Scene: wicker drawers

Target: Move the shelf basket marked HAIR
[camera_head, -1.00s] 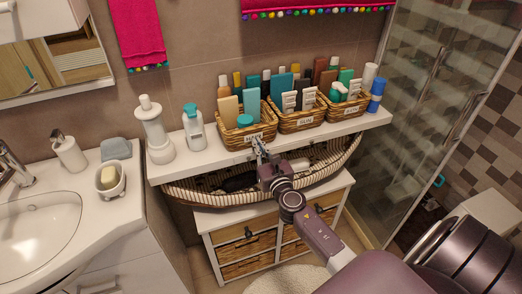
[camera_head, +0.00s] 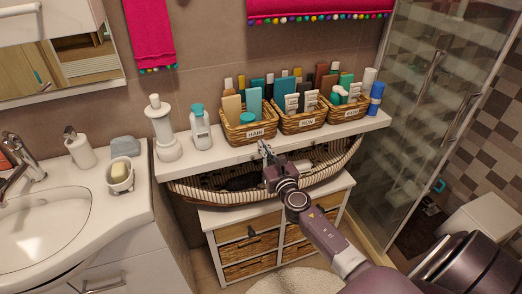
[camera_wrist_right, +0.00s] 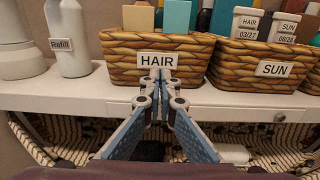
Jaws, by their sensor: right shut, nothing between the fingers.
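The wicker basket marked HAIR (camera_head: 236,131) stands on the white shelf, leftmost of a row of baskets, holding several bottles and a teal-lidded jar. In the right wrist view, the HAIR basket (camera_wrist_right: 122,70) faces me with its white label. My right gripper (camera_head: 264,147) is in front of the basket, just below its label, at the shelf's front edge. In the wrist view the right gripper's fingertips (camera_wrist_right: 156,76) are together and empty, overlapping the label's lower edge. I cannot tell whether they touch the basket. My left gripper is not in view.
The SUN basket (camera_wrist_right: 262,91) stands close on the right, with a third basket (camera_head: 346,108) beyond it. A Refill bottle (camera_wrist_right: 70,42) and a white dispenser (camera_head: 163,130) stand left. A striped hanging basket (camera_head: 215,191) is under the shelf. A glass shower door is at right.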

